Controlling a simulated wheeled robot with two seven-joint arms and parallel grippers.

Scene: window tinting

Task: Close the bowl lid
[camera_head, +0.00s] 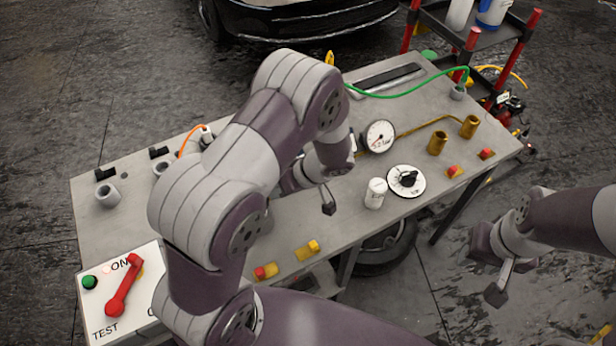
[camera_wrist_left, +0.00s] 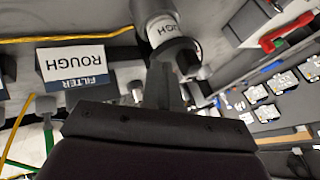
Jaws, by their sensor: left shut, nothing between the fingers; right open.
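I cannot pick out a bowl or its lid for certain in either view. My left arm hides much of the bench's middle and back. My right gripper (camera_head: 497,292) is open and empty, off the bench's right side.
The grey bench (camera_head: 330,235) carries a white cylinder (camera_head: 375,194), a dial knob (camera_head: 406,180), a gauge (camera_head: 380,136) and brass cylinders (camera_head: 437,143). A red lever (camera_head: 122,288) is on the white panel at front left. A green hose (camera_head: 410,92) crosses the back. A shelf cart stands at back right.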

